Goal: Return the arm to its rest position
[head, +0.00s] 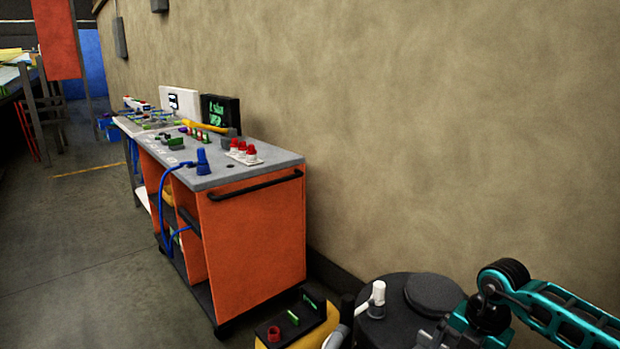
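A teal arm link with black joints comes in from the right at the bottom right corner; it is my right arm. It bends down at a black joint near a round dark drum (395,320). Grey parts at its lower end, which seem to be my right gripper (433,336), are cut by the bottom edge. I cannot tell whether its fingers are open or shut, or whether they hold anything. My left arm and gripper are out of view.
An orange cart (255,245) with a grey top stands along the beige wall (450,130), carrying small parts, red-topped items (243,150) and a blue tool (202,162) with a hose. A yellow case (300,325) stands low in front. Open floor (80,250) lies left.

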